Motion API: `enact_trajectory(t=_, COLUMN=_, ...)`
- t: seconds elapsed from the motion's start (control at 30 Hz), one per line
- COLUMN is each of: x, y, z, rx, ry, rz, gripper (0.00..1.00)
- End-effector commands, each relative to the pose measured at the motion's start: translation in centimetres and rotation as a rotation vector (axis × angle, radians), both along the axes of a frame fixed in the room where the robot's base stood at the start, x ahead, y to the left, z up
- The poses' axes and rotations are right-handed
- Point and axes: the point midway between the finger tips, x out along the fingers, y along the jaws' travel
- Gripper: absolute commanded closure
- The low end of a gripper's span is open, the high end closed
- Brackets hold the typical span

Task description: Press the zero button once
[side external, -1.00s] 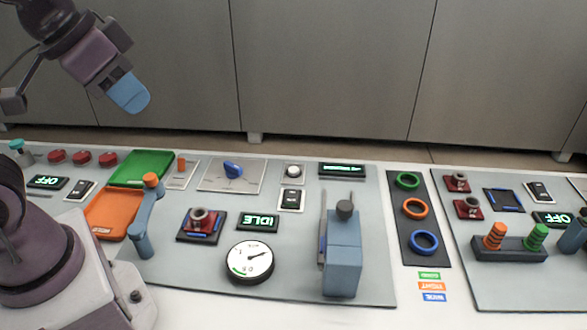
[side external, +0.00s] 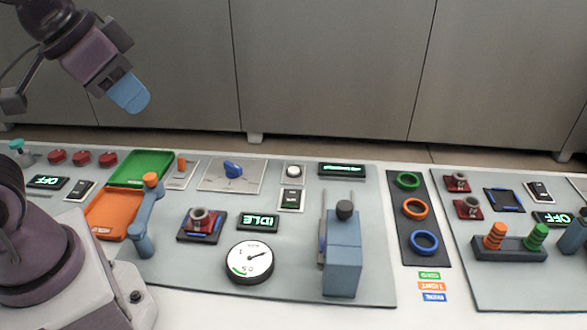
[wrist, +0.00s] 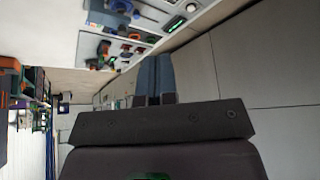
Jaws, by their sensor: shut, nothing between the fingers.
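A small round white button (side external: 293,170) sits on a light plate at the back middle of the grey panel. It looks like the zero button, but I cannot read any label on it. A dark display with green text (side external: 342,170) is just to its right, and a black rocker switch (side external: 291,197) is in front of it. My gripper (side external: 138,104) is shut and empty, high above the left back of the panel, well apart from the button. In the wrist view its blue fingers (wrist: 155,78) are together.
A blue knob (side external: 233,170) is left of the button. A round gauge (side external: 250,262), an IDLE display (side external: 258,222) and a tall blue-grey block with a lever (side external: 342,255) stand in front. Green (side external: 140,168) and orange (side external: 112,213) trays are at left. The air above the panel is clear.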

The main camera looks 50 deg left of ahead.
Motion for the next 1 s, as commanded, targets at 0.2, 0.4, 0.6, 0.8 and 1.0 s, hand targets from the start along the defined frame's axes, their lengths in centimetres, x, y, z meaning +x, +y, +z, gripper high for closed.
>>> enact_trajectory(t=0.2, x=0.4, y=1.0, z=-1.5, rx=0.003, ry=0.079, rz=0.049, gripper=1.00)
enact_trajectory(t=0.4, x=2.8, y=2.2, z=-4.1, rx=0.011, ry=0.232, rz=0.104, gripper=1.00)
enact_trajectory(t=0.6, x=7.1, y=3.4, z=-7.0, rx=-0.010, ry=0.303, rz=0.148, gripper=1.00)
enact_trajectory(t=0.8, x=11.9, y=4.6, z=-10.7, rx=-0.067, ry=0.319, rz=0.190, gripper=1.00)
enact_trajectory(t=1.0, x=17.0, y=5.7, z=-15.2, rx=-0.156, ry=0.287, rz=0.244, gripper=1.00)
